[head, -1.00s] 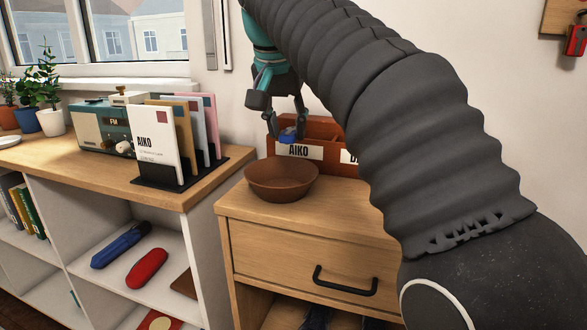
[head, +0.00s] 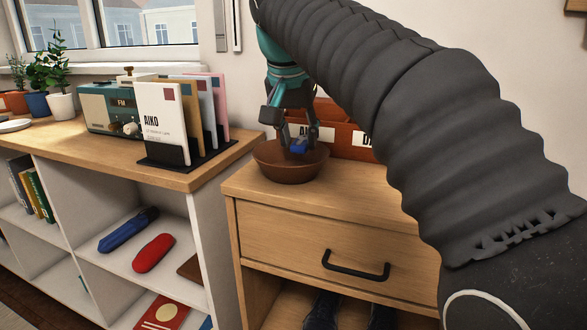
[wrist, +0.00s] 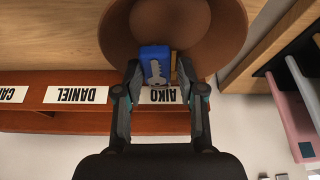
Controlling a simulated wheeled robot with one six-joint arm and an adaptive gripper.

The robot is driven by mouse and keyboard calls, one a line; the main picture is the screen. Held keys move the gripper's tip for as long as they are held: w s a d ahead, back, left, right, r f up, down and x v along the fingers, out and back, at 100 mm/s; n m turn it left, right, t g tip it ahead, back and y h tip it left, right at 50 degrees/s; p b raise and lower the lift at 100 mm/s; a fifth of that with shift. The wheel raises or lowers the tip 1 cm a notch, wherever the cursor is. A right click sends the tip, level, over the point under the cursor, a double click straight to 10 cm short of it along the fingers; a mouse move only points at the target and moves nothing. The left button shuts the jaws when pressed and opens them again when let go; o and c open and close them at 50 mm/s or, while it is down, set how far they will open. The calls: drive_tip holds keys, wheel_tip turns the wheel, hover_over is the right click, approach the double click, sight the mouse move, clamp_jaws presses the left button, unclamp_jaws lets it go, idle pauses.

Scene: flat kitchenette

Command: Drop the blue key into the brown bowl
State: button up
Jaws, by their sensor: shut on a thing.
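The brown bowl (head: 278,168) stands on the wooden cabinet top, in front of the reddish-brown name-labelled box. My gripper (head: 297,147) points down over the bowl and is shut on the blue key (head: 299,145). In the wrist view the blue key (wrist: 154,64), with a pale key mark on its face, sits between the fingertips over the part of the bowl (wrist: 225,40) nearest the box. In the head view the key shows at about rim height; I cannot tell whether it touches the bowl. The fingers hide part of the bowl's far rim.
The labelled box (head: 352,140) stands close behind the bowl. A letter rack (head: 180,160) with envelopes and a radio (head: 105,112) stand on the shelf unit to the left.

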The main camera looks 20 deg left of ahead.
drive_tip(key=o, duration=1.2)
drive_tip(key=shift+c, duration=0.2)
drive_tip(key=v, duration=0.7)
drive_tip(key=shift+r, duration=0.2)
drive_tip(key=shift+s, duration=0.15)
